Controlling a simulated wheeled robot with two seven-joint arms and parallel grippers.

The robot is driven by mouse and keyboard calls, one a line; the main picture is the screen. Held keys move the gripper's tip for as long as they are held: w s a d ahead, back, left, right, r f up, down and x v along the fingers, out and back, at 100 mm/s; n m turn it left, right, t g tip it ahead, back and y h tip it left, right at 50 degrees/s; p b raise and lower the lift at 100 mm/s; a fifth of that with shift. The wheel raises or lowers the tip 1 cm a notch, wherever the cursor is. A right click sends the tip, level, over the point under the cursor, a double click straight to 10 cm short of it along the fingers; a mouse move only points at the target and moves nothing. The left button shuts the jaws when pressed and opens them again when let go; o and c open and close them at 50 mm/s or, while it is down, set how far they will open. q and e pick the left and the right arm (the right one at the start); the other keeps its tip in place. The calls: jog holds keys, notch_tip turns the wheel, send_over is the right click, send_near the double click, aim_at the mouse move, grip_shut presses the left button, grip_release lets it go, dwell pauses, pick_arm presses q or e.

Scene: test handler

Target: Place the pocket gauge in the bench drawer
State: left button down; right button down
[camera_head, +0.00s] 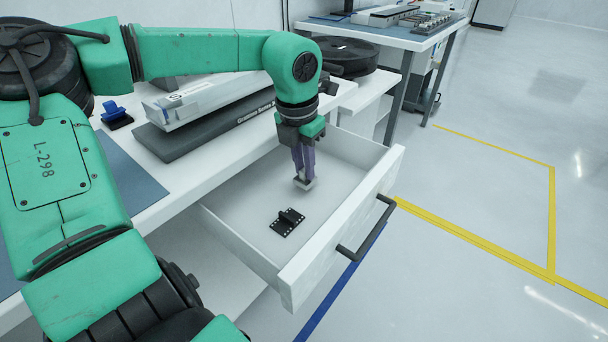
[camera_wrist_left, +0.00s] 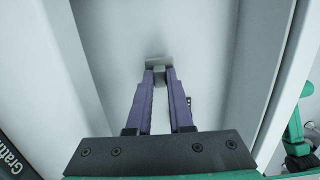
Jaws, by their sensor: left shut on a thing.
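My left gripper (camera_head: 303,178) reaches down into the open bench drawer (camera_head: 238,237), with its purple fingers shut on a small grey piece, which I take to be the pocket gauge (camera_head: 305,184). In the left wrist view, the gauge (camera_wrist_left: 159,62) shows as a grey plate with a block between the fingertips of the left gripper (camera_wrist_left: 160,78). It is inside the drawer walls, low over the white floor; I cannot tell whether it touches the floor. My right gripper is not in view.
A black hinge-like part (camera_head: 287,222) lies in the drawer, nearer the front. The drawer front (camera_head: 345,228) has a dark handle (camera_head: 368,232). A blue-and-black item (camera_head: 115,113) and stacked boxes (camera_head: 205,100) rest on the bench. The drawer floor around the gripper is mostly clear.

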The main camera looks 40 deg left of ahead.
pick_arm(q)
notch_tip(320, 180, down, 2)
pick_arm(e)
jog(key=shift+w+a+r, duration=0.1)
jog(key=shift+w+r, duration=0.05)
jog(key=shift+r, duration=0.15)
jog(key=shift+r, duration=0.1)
pick_arm(q)
jog(key=c, duration=0.8)
grip_release()
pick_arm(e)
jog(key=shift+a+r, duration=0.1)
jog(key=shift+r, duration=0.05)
